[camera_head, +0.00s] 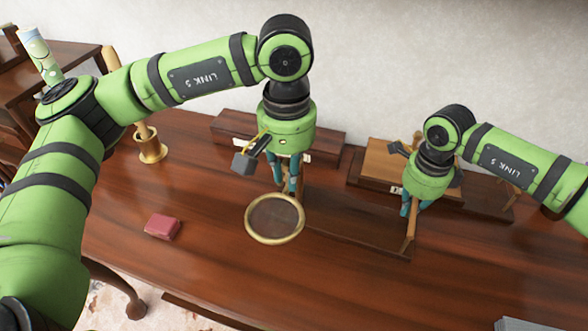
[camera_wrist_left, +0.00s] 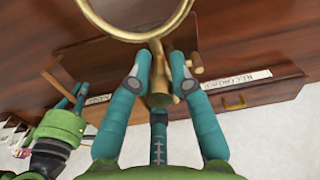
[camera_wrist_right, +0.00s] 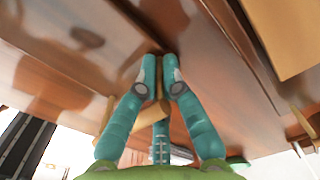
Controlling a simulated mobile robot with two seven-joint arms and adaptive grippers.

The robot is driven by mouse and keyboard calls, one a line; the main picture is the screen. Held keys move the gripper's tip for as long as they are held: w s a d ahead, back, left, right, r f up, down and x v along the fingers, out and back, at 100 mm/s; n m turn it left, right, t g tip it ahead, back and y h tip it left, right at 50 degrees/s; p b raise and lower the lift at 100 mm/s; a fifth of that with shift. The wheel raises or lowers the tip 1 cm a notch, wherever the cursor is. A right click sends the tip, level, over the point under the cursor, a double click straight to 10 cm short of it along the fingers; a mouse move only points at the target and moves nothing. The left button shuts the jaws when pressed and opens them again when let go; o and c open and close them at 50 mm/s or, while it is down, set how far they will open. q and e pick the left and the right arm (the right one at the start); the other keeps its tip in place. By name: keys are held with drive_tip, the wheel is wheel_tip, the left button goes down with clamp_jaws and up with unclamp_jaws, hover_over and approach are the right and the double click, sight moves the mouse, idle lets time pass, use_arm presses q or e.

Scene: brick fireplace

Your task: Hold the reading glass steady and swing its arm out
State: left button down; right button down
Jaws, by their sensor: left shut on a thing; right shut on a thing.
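The reading glass (camera_head: 274,219) has a round brass rim and hangs over the front part of the desk, left of a long dark wooden base (camera_head: 350,230). Its rim (camera_wrist_left: 135,38) also shows in the left wrist view, joined to a brass arm (camera_wrist_left: 157,57). My left gripper (camera_head: 286,189) is shut on this brass arm, just behind the rim. My right gripper (camera_head: 410,210) is shut on a thin upright wooden post (camera_head: 409,236) at the right end of the base. The right wrist view shows its fingertips (camera_wrist_right: 162,75) against the wood. The arm's joint is largely hidden.
A red box (camera_head: 163,227) lies on the desk (camera_head: 210,210) to the left. A brass holder (camera_head: 150,146) stands at the back left. Low wooden boxes, one labelled (camera_wrist_left: 247,77), stand behind the grippers against the wall. The desk's front left is clear.

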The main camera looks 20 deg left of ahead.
sight(285, 162)
use_arm(q)
drive_tip(key=shift+a, duration=0.2)
use_arm(e)
drive_tip(key=shift+d, duration=0.15)
use_arm(q)
drive_tip(key=c, duration=1.1)
unclamp_jaws()
wheel_tip(285, 162, up, 12)
drive_tip(key=shift+r, duration=0.1)
use_arm(e)
drive_tip(key=c, duration=1.3)
unclamp_jaws()
